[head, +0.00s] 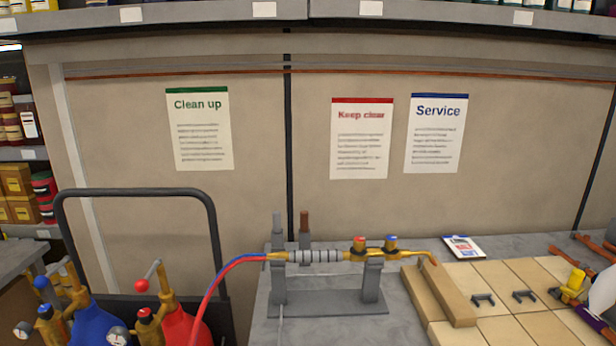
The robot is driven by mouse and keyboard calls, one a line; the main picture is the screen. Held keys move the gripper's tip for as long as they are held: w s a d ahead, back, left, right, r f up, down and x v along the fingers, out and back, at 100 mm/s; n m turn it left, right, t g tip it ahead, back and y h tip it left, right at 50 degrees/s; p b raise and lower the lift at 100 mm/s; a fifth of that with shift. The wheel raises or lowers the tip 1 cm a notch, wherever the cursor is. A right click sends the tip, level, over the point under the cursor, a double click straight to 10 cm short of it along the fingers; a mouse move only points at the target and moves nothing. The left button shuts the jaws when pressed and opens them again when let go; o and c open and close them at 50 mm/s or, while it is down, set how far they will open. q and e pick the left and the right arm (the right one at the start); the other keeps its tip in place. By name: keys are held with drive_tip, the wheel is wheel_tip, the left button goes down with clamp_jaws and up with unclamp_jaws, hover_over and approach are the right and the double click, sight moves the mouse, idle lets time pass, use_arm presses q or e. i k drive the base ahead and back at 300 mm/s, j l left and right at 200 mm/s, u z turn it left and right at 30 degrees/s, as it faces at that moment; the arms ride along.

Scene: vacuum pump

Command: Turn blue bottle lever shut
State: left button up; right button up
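The blue bottle (95,325) stands at the lower left of the head view, cut off by the bottom edge. A brass valve stem rises from it. Its lever has a blue ball end (40,283) that sits left of and below the lever's top. Whether the valve is open or shut cannot be told. A gauge (118,336) and a brass fitting with a blue cap (45,311) are beside the bottle. Neither of my grippers is in view.
A red bottle (180,325) with a red-ball lever (141,286) stands close right of the blue one. A dark cart handle (135,192) rises behind them. A red and blue hose (215,282) runs to a grey workbench (410,325) bearing a brass manifold (375,253).

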sight(41, 282)
drive_tip(key=u, duration=1.4)
